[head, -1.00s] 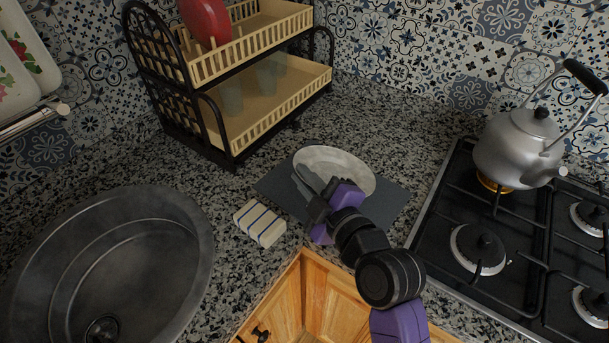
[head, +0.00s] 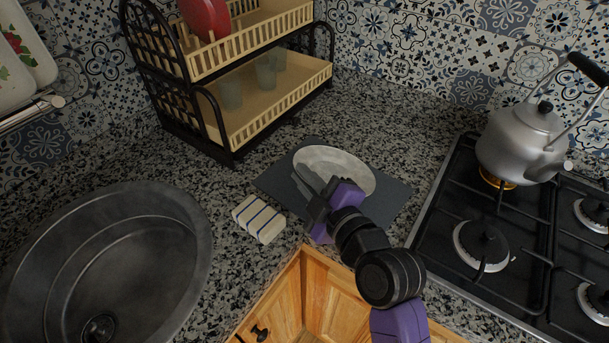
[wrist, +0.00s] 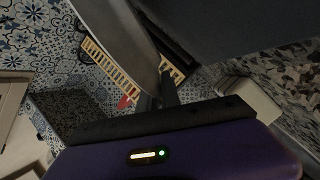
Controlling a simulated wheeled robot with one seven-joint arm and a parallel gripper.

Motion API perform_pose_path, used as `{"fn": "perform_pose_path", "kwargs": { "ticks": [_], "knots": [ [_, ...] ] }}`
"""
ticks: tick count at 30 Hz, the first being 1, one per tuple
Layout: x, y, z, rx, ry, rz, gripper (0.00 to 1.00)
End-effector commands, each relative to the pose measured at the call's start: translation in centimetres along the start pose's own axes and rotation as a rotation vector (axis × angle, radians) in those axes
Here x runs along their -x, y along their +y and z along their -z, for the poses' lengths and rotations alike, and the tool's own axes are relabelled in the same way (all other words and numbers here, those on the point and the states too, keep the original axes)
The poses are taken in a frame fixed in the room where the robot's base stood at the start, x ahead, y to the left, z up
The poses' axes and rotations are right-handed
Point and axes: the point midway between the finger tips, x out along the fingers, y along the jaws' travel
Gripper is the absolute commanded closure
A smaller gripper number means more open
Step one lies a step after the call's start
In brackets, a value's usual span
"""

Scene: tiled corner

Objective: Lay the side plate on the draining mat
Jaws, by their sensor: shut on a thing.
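The side plate (head: 338,167) is pale grey and round. In the head view it is over the dark grey draining mat (head: 393,197), and the mat shows around it. My gripper (head: 316,192) is shut on the plate's near left edge. In the wrist view the plate (wrist: 122,40) rises edge-on from between the fingers (wrist: 157,98). The mat is the dark surface (wrist: 225,25) beside it there. I cannot tell whether the plate touches the mat all over or is slightly tilted above it.
A striped cloth or sponge block (head: 259,219) lies left of the mat, with the dark sink (head: 190,235) beyond it. A two-tier dish rack (head: 232,148) stands behind. A gas hob (head: 425,238) with a kettle (head: 520,145) is at right.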

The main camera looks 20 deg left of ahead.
Motion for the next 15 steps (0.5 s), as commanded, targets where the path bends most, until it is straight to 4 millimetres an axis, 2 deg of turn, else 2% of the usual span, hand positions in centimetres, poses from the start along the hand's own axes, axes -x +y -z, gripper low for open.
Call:
{"fn": "perform_pose_path", "kwargs": {
  "ticks": [15],
  "knots": [
    [-0.09,-0.46,-0.34,0.001,0.001,-0.002,1.00]
  ]
}}
